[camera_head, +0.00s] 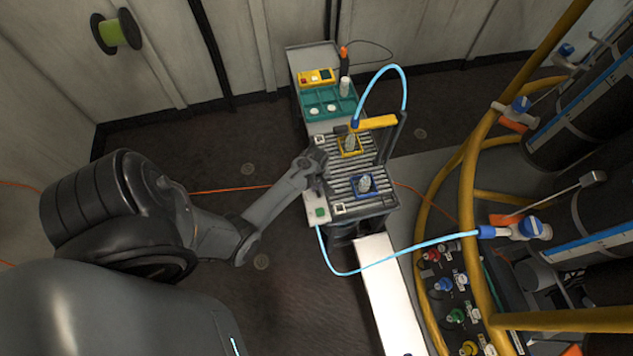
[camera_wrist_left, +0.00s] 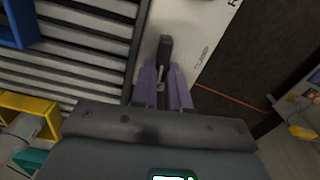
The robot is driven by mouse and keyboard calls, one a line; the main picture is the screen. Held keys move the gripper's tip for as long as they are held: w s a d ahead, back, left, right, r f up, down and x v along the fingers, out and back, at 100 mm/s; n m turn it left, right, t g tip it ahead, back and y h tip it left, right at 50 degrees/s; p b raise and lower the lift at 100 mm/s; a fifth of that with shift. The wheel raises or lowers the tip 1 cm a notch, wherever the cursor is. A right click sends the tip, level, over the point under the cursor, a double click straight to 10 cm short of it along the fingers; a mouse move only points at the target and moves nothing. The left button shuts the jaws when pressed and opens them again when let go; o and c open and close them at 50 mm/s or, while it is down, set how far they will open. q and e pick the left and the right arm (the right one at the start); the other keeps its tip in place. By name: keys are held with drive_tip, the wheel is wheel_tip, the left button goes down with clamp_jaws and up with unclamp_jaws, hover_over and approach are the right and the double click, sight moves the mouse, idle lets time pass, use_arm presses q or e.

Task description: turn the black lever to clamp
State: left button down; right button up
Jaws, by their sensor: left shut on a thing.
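The black lever (camera_wrist_left: 165,48) is a short dark bar beside the slatted bed, in the left wrist view. My left gripper (camera_wrist_left: 163,80) has its two purple fingers shut on the lever, one on each side. In the head view my left gripper (camera_head: 318,176) is at the left edge of the slatted bench (camera_head: 372,208), and it hides most of the lever there. My right gripper is not in view.
A blue square holder (camera_head: 362,186) and a yellow one (camera_head: 349,146) sit on the slats, each with a grey part. A light blue hose (camera_head: 378,268) runs to a valve at the right. Yellow rails (camera_head: 468,190) stand right of the bench. Dark floor lies left of it.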

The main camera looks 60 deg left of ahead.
sight(312, 196)
use_arm(q)
drive_tip(key=n+p, duration=0.2)
drive_tip(key=n, duration=0.1)
drive_tip(key=shift+s+d+r+p, duration=0.1)
drive_tip(key=shift+s+r+p, duration=0.1)
drive_tip(key=shift+s+p, duration=0.15)
drive_tip(key=n, duration=0.1)
drive_tip(key=n+p, duration=0.1)
drive_tip(key=n, duration=0.1)
drive_tip(key=shift+s+d+f, duration=0.1)
drive_tip(key=shift+s, duration=0.2)
drive_tip(key=shift+s+d+n+p, duration=0.1)
drive_tip(key=shift+n+p, duration=0.25)
drive_tip(key=shift+n, duration=0.65)
drive_tip(key=n, duration=0.4)
drive_tip(key=shift+s+d+f, duration=0.1)
drive_tip(key=shift+s+d, duration=0.2)
drive_tip(key=shift+s, duration=0.05)
drive_tip(key=shift+s+d+n, duration=0.15)
drive_tip(key=shift+d+n, duration=0.05)
drive_tip(key=shift+n, duration=0.9)
drive_tip(key=shift+s+d+n, duration=0.1)
drive_tip(key=shift+d+n, duration=0.05)
drive_tip(key=shift+n, duration=0.95)
drive_tip(key=c, duration=1.4)
unclamp_jaws()
